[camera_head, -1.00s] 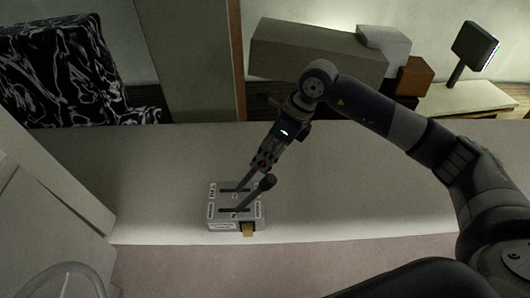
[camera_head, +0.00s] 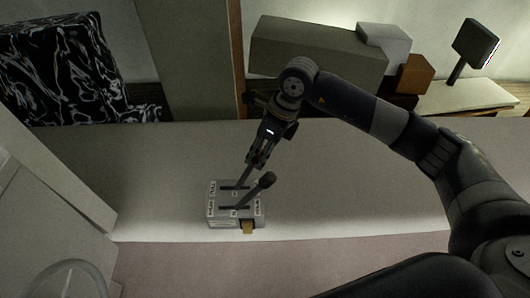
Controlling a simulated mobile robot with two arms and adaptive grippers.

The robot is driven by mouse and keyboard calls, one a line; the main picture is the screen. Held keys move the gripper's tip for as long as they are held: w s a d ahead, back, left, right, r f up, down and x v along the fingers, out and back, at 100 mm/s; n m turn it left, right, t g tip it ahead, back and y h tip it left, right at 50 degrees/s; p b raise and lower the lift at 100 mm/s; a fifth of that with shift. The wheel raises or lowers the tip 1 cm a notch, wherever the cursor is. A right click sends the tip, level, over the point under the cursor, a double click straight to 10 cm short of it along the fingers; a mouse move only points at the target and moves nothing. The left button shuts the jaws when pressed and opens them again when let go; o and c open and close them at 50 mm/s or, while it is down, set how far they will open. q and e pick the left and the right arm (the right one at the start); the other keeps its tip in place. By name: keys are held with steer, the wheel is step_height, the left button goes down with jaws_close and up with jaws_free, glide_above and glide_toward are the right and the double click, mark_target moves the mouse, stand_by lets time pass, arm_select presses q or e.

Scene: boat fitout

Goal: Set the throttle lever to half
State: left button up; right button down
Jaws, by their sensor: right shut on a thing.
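The throttle box (camera_head: 216,217) is a small grey box with white labels and two dark slots, on the pale counter left of centre. Two levers rise from it. The front lever (camera_head: 250,193) has a dark knob and tilts to the right; nothing holds it. My right gripper (camera_head: 254,162) comes down from above and is shut on the top of the rear lever (camera_head: 243,179), which also leans to the right. The gripper hides that lever's knob. I cannot tell from the labels which lever is the throttle. My left gripper is not in view.
The pale counter (camera_head: 350,190) is clear on both sides of the box. A yellow tab (camera_head: 248,228) shows at the box's front. Behind stand a long grey block (camera_head: 310,52), a brown block (camera_head: 414,75) and a dark screen (camera_head: 475,45). A patterned seat (camera_head: 60,70) is at left.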

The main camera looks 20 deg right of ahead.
steer(key=w+a+r+b, duration=0.1)
steer(key=w+a+b, duration=0.1)
steer(key=a+b, duration=0.2)
steer(key=a, duration=0.3)
steer(key=shift+a+r, duration=0.2)
steer(key=shift+r, duration=0.2)
steer(key=c, duration=1.4)
jaws_free()
steer(key=shift+o, duration=0.3)
steer(key=shift+a, duration=0.2)
steer(key=shift+d, duration=0.15)
